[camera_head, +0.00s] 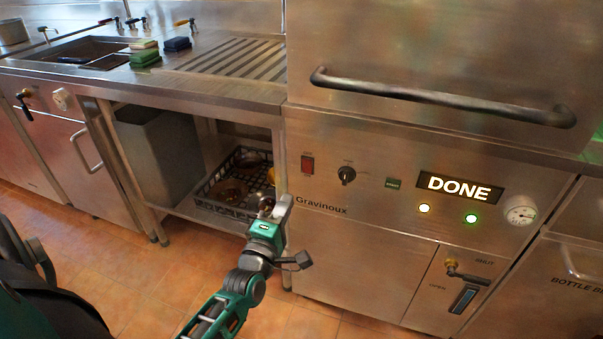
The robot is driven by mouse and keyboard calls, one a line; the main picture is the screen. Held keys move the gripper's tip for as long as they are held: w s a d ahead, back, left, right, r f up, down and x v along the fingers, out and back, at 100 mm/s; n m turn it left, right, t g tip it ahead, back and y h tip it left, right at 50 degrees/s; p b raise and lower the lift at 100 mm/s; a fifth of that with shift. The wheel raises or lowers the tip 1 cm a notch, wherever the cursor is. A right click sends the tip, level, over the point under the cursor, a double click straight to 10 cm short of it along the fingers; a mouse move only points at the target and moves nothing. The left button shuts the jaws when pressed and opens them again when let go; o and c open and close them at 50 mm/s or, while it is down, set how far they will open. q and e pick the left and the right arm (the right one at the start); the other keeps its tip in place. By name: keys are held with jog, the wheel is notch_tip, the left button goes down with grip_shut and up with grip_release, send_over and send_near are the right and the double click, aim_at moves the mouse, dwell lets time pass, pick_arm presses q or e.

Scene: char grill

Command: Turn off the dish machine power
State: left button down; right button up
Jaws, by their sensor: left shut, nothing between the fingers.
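The dish machine (350,270) is a steel unit filling the right half of the head view, with a dark bar handle (440,98) on its hood. On its front panel, a red power switch (307,164) sits at the left, beside a black knob (346,175) and a small green button (393,183). The display (460,188) reads DONE, with a yellowish light (424,208) and a green light (471,218) lit below. My left gripper (279,208) is shut and empty, below and left of the red switch, apart from it. My right gripper is not in view.
A dish rack (205,196) with brown dishes sits on the shelf under the counter, behind my left gripper. A grey bin (160,150) stands beside it. Sponges (145,60) lie near the sink (85,52). A drain lever (465,275) is low on the right.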

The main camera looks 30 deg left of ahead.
aim_at(306, 162)
pick_arm(q)
jog(key=b+x, duration=0.1)
jog(key=x, duration=0.9)
jog(key=shift+w+b, duration=0.3)
jog(key=shift+b, duration=0.05)
jog(key=shift+w, duration=0.1)
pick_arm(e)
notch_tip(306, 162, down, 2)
pick_arm(q)
jog(key=shift+r, duration=0.1)
jog(key=shift+w+a+r, duration=0.1)
jog(key=shift+w+r, duration=0.1)
jog(key=shift+w, duration=0.05)
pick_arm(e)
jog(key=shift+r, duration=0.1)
pick_arm(q)
jog(key=shift+s, duration=0.1)
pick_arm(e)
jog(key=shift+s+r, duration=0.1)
